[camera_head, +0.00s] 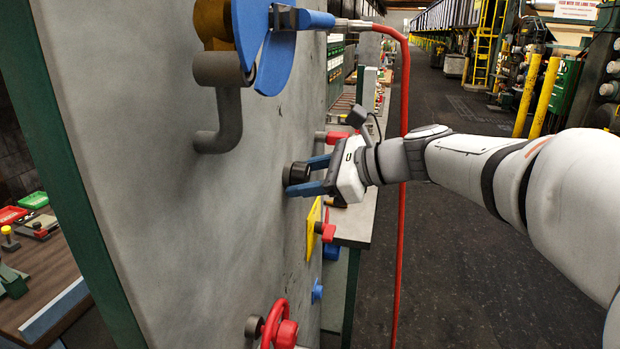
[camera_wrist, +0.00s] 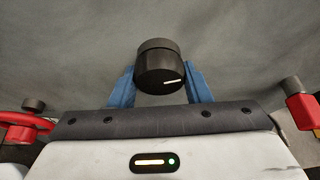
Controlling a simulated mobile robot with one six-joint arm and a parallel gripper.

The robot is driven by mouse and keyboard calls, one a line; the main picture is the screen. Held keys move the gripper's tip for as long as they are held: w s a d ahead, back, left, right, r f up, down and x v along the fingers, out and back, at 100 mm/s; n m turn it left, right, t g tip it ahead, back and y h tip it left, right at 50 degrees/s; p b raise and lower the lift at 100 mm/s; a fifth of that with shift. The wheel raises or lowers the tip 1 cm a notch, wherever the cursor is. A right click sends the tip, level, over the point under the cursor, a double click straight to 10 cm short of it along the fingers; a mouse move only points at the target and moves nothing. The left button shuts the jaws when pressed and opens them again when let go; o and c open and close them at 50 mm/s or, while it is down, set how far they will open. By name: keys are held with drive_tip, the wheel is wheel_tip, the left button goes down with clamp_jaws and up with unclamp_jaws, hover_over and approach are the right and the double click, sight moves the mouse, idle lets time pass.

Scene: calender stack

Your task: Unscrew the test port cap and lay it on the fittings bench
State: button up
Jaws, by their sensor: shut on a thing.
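The test port cap (camera_head: 297,175) is a black round cap on the grey wall panel (camera_head: 262,215). In the wrist view the cap (camera_wrist: 160,70) has a white mark on its lower right face. My gripper (camera_head: 310,175) is shut on the cap, with one blue finger on each side; the fingers (camera_wrist: 160,88) also flank it in the wrist view. The cap sits at the panel; I cannot tell whether it is still threaded on. A grey bench top (camera_head: 355,215) shows behind and below my gripper; I cannot tell if it is the fittings bench.
A blue lever (camera_head: 278,50) and grey pipe elbow (camera_head: 228,110) stand out from the panel above left. A red hose (camera_head: 403,110) hangs beside my arm. Red valve handles (camera_head: 275,322) and a yellow plate (camera_head: 313,225) are below. The dark floor at right is open.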

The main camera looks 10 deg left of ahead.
drive_tip(key=shift+f+n+t+b, duration=0.2)
drive_tip(key=shift+n+t+b, duration=1.05)
drive_tip(key=shift+b, duration=2.6)
drive_tip(key=shift+r+n+g, duration=0.15)
drive_tip(key=shift+n+g, duration=0.1)
drive_tip(key=shift+n, duration=0.1)
drive_tip(key=shift+b, duration=0.9)
drive_tip(key=shift+n+t+b, duration=0.4)
drive_tip(key=shift+n+b, duration=0.3)
drive_tip(key=shift+b, duration=0.55)
drive_tip(key=shift+y+b, duration=0.3)
drive_tip(key=shift+b, duration=0.5)
drive_tip(key=shift+n+t+b, duration=0.5)
drive_tip(key=shift+n+b, duration=0.4)
drive_tip(key=shift+b, duration=0.65)
drive_tip(key=shift+n+y+b, duration=0.4)
drive_tip(key=shift+n+b, duration=0.2)
drive_tip(key=shift+b, duration=1.1)
drive_tip(key=shift+n+t+b, duration=0.3)
drive_tip(key=shift+t+b, duration=0.1)
drive_tip(key=shift+b, duration=0.15)
